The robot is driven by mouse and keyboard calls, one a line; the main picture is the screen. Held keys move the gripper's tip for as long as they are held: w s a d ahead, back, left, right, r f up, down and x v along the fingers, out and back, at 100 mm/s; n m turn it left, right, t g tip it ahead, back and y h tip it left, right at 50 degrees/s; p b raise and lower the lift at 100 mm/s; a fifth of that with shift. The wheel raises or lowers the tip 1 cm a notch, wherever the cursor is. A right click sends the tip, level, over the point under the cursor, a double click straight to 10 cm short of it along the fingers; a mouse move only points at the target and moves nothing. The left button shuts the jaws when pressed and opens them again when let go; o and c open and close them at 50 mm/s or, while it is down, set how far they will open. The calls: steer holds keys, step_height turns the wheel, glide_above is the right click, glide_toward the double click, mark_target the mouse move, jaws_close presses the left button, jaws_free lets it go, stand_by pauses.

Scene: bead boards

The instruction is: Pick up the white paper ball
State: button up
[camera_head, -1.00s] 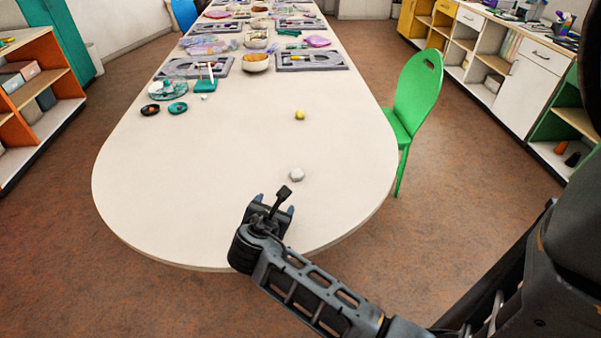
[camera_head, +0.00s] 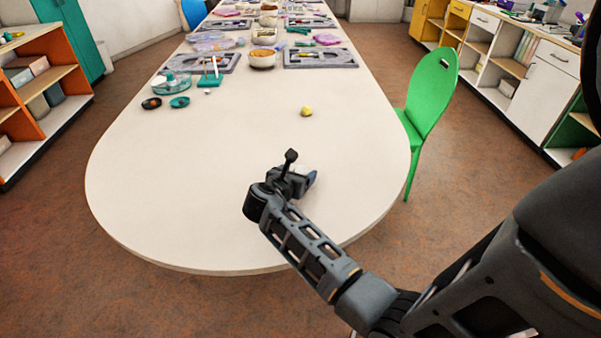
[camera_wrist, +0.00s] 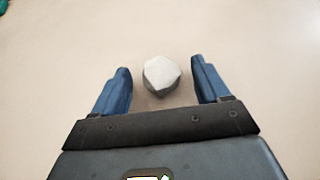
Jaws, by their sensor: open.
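The white paper ball (camera_wrist: 161,76) is a small, faceted white lump on the tabletop. In the wrist view it lies between the tips of my two blue fingers, with space on both sides. My gripper (camera_wrist: 161,88) is open and empty. In the head view my gripper (camera_head: 302,178) is low over the near part of the table, and it hides most of the ball; only a bit of white shows behind it.
The long cream table (camera_head: 180,180) is mostly bare at this end. A small yellow ball (camera_head: 306,112) lies farther back. Small dishes (camera_head: 180,102), a teal stand (camera_head: 210,80), bowls and grey boards (camera_head: 320,58) fill the far part. A green chair (camera_head: 432,95) stands at the right.

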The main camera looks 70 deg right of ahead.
steer(key=shift+d+f, duration=0.1)
steer(key=shift+d, duration=0.1)
steer(key=shift+c, duration=0.4)
steer(key=c, duration=1.1)
steer(key=shift+o, duration=0.2)
